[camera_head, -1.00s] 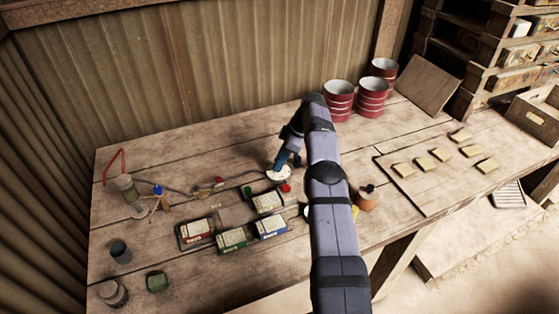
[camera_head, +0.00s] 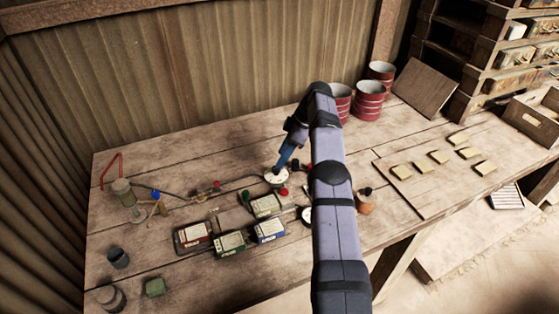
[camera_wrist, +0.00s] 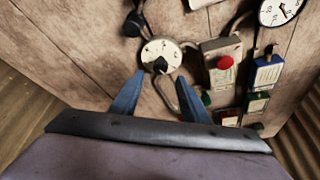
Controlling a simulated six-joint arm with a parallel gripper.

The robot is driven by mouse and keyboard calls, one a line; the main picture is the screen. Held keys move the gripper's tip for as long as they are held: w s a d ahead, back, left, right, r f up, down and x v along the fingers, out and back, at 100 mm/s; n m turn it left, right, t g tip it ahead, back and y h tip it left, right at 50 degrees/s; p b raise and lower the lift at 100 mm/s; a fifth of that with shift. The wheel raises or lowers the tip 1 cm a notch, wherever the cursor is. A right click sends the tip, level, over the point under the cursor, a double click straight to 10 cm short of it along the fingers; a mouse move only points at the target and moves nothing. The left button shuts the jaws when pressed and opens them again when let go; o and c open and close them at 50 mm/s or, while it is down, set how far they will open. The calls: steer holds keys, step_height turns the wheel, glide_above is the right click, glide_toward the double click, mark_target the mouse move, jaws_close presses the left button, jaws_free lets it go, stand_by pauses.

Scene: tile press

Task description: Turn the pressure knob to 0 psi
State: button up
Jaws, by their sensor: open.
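A round pale metal dial plate (camera_wrist: 152,47) with a black knob (camera_wrist: 160,65) at its middle lies ahead of my gripper in the wrist view. The plate (camera_head: 277,177) also shows on the bench in the head view. My gripper (camera_wrist: 160,79) is open, with one blue finger on each side of the knob's lower side. I cannot tell whether the fingers touch it. The knob's pointer reading is too small to tell. A white round gauge (camera_wrist: 280,9) with a black needle is cut off at the wrist view's top right corner.
A red button box (camera_wrist: 225,62) sits right of the dial, with hoses around it. Labelled boxes (camera_head: 230,242) stand at the front of the bench. Red-and-white cans (camera_head: 369,101) stand at the back, and tan tiles (camera_head: 438,157) lie on a board at right.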

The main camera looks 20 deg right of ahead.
steer(key=shift+p+v, duration=0.4)
steer(key=shift+v, duration=0.7)
